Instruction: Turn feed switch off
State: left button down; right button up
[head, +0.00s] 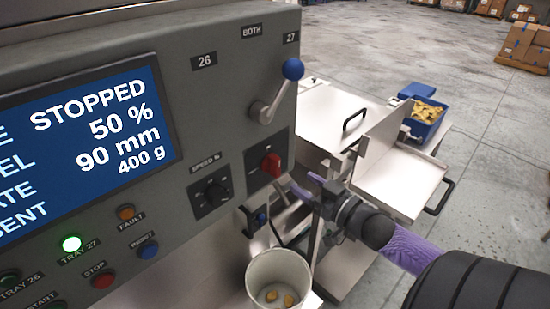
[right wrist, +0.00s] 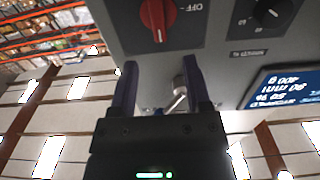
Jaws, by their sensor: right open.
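The red rotary switch (head: 271,165) sits on a dark plate at the lower right of the grey control panel. It also shows at the top of the right wrist view (right wrist: 157,18), upside down, with an "OFF" mark beside it. My right gripper (head: 306,187) is open and empty, just right of and a little below the switch, apart from it. Its two purple fingers (right wrist: 160,78) are spread in the right wrist view, with the switch beyond their tips. My left gripper is not in view.
The panel has a screen (head: 90,140) reading STOPPED, a black speed dial (head: 212,192), a blue-knobbed lever (head: 276,90) and buttons. A white bucket (head: 252,268) with a few yellow pieces stands below. Metal trays (head: 400,185) and a blue bin (head: 428,128) lie to the right.

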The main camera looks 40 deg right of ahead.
aim_at(279, 167)
jog(key=w, duration=0.7)
jog(key=shift+w+a+f, duration=0.1)
jog(key=shift+w+a, duration=0.15)
jog(key=shift+w, duration=0.15)
grip_shut()
